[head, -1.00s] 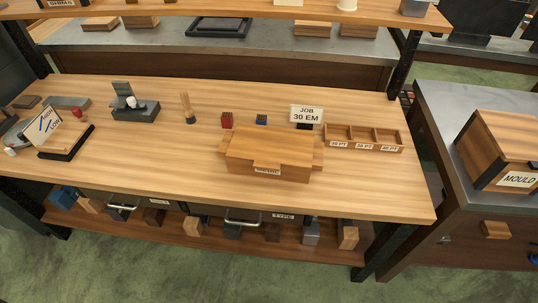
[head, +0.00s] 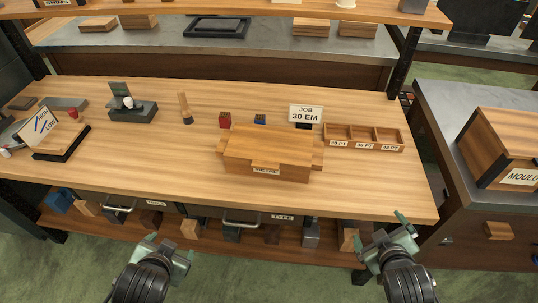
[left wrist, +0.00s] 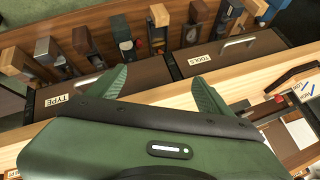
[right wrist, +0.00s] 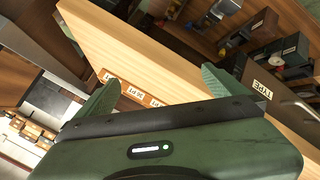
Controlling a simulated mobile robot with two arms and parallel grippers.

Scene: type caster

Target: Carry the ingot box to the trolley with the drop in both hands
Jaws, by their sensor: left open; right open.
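The ingot box (head: 266,153) is a wooden box with a small label on its front and a block-like handle at each side. It sits on the wooden bench in front of the JOB 30 EM sign. My left gripper (head: 165,247) is open and empty in front of the bench, below its front edge and left of the box. It also shows in the left wrist view (left wrist: 163,85), with the drawers beyond. My right gripper (head: 388,236) is open and empty near the bench's front right corner. It also shows in the right wrist view (right wrist: 160,85). The trolley cannot be made out.
The bench top (head: 350,190) is clear in front of the box. A compartment tray (head: 363,138) stands right of it; red (head: 225,120) and blue (head: 260,119) small blocks stand behind. A MOULD box (head: 500,150) sits on a side cabinet. Drawers and a shelf lie below.

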